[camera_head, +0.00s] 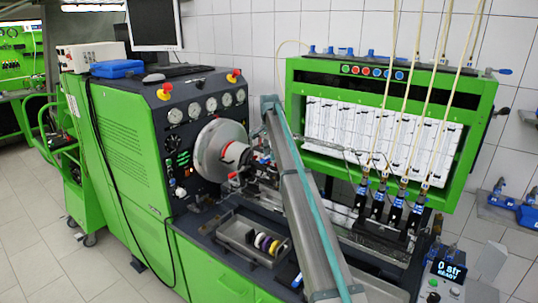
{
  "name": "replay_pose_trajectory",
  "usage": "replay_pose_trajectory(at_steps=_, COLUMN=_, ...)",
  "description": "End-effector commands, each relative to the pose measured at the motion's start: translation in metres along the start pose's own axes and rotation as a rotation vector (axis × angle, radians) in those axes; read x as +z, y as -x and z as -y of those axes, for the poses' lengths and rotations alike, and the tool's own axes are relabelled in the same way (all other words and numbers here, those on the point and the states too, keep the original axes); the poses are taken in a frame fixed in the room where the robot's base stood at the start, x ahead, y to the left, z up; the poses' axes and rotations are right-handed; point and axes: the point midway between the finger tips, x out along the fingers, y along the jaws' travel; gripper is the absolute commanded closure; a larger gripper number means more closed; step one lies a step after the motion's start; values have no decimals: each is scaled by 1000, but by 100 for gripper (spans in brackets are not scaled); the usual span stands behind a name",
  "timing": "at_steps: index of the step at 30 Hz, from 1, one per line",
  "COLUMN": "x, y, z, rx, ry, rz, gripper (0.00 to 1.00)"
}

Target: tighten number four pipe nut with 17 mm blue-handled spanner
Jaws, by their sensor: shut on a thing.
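Several upright injectors with blue upper fittings stand in a row at the right, among them one at the right end (414,214). Pale hoses rise from them. Thin metal pipes (345,152) run from the pump area (258,160) toward the injectors. The pipe nuts are too small to tell apart, so I cannot pick out number four. A small blue item (297,281) shows low beside the long grey beam; I cannot tell whether it is the spanner. I cannot make out my gripper in this view.
The long grey beam with a teal strip (300,190) crosses the front and hides part of the bench. A grey tray (238,232) holds several coloured rings. A large metal disc (220,148) stands by the gauge panel. A small display (448,271) reads "0 str READY".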

Motion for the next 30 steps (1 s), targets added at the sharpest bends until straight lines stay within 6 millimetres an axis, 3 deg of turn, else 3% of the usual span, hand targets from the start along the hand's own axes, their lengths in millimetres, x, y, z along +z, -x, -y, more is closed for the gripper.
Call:
replay_pose_trajectory(at_steps=11, x=3, y=0, z=0, rx=0, ry=0, rz=0, gripper=100)
replay_pose_trajectory(at_steps=30, x=25, y=0, z=0, rx=0, ry=0, rz=0, gripper=100)
